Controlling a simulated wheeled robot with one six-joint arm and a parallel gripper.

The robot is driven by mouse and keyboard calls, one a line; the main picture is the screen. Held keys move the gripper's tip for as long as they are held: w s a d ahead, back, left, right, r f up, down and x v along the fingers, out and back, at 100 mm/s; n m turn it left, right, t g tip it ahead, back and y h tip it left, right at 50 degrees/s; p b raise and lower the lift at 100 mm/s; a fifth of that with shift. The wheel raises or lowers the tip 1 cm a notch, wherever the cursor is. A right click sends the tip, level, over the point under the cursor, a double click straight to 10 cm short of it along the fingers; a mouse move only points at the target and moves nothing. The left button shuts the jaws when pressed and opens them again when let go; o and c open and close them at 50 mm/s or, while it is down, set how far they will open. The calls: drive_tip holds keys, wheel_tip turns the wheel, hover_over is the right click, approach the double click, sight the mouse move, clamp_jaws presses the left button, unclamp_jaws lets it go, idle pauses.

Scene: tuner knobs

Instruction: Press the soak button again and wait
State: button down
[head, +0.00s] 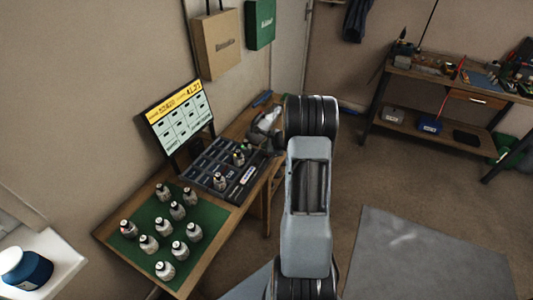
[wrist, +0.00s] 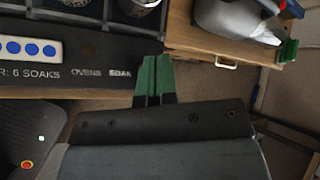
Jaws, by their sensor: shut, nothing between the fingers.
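In the wrist view my gripper (wrist: 157,62) has its green fingertips together with nothing between them. They are over the right end of the dark panel edge (wrist: 90,48), just right of the printed word SOAK (wrist: 120,73). I see no button there; the fingers may cover it, and I cannot tell if they touch it. A white strip with several blue dots (wrist: 30,49) is left on the panel, above a label ending in SOAKS. In the head view the dark compartment tray (head: 205,172) is on the table, and my gripper is hidden behind my arm.
A lit screen (head: 180,118) stands behind the tray. Several small dark-capped bottles (head: 162,191) stand on a green mat (head: 126,250). A grey-white object (wrist: 225,18) lies on the wood beyond the panel in the wrist view.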

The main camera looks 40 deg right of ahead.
drive_tip(key=shift+f, duration=0.2)
idle(0.6)
drive_tip(key=shift+s+f+b, duration=0.1)
drive_tip(key=shift+f+b, duration=0.2)
drive_tip(key=shift+b, duration=0.4)
drive_tip(key=shift+s+f+b, duration=0.1)
drive_tip(key=shift+f+b, duration=0.5)
drive_tip(key=shift+b, duration=0.1)
idle(1.0)
drive_tip(key=shift+d+r+p, duration=0.1)
drive_tip(key=shift+r+p, duration=0.55)
drive_tip(key=shift+r, duration=0.3)
drive_tip(key=shift+r, duration=0.1)
drive_tip(key=shift+w+r+p, duration=0.2)
drive_tip(key=shift+r+p, duration=1.65)
drive_tip(key=shift+r, duration=0.6)
